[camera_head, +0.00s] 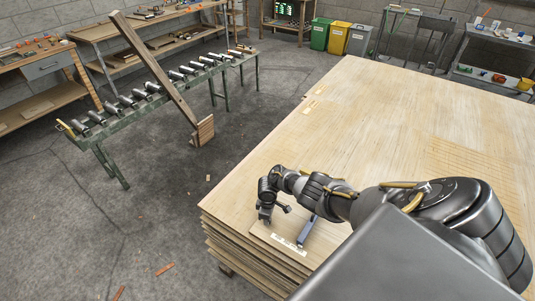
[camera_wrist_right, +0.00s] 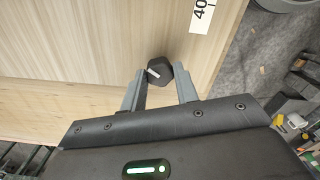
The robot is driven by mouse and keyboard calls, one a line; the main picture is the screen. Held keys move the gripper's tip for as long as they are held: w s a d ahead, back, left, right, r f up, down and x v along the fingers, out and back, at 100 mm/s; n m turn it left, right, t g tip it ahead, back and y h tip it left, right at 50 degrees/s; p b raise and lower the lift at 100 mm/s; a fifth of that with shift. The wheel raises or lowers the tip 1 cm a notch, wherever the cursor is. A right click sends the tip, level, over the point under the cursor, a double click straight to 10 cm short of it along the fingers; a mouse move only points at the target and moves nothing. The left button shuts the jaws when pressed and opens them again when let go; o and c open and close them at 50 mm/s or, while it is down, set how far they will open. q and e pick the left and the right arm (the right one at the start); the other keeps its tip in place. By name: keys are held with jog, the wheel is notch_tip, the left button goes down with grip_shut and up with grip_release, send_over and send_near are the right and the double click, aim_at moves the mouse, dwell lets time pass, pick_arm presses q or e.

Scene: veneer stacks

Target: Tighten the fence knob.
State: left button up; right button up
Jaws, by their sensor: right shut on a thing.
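The fence knob (camera_wrist_right: 160,72) is black with a white pointer mark and sits between the fingertips of my right gripper (camera_wrist_right: 160,80) in the right wrist view. My right gripper is shut on it. In the head view my right gripper (camera_head: 266,212) is low over the near left corner of the veneer stack, and the knob cannot be made out clearly there. A blue-grey bar (camera_head: 306,231), which may be the fence, lies on the stack just right of the gripper. A white scale strip (camera_head: 290,245) is beside it. My left gripper is not in view.
The large veneer stack (camera_head: 370,110) fills the right side, its top mostly bare. A green roller conveyor (camera_head: 155,95) with a leaning wooden beam (camera_head: 155,68) stands at left. Workbenches and bins (camera_head: 338,38) line the back. The floor between is mostly free, with some scraps.

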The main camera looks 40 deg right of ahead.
jog(key=m+p, duration=0.1)
jog(key=m, duration=0.4)
jog(key=shift+r+m+p, duration=0.15)
jog(key=shift+m+p, duration=0.15)
jog(key=shift+p, duration=0.05)
jog(key=m+p, duration=0.1)
jog(key=m, duration=0.4)
jog(key=shift+m, duration=0.4)
jog(key=shift+d, duration=0.1)
jog(key=o, duration=1)
notch_tip(320, 180, up, 3)
jog(key=p, duration=0.3)
jog(key=shift+r, duration=3.8)
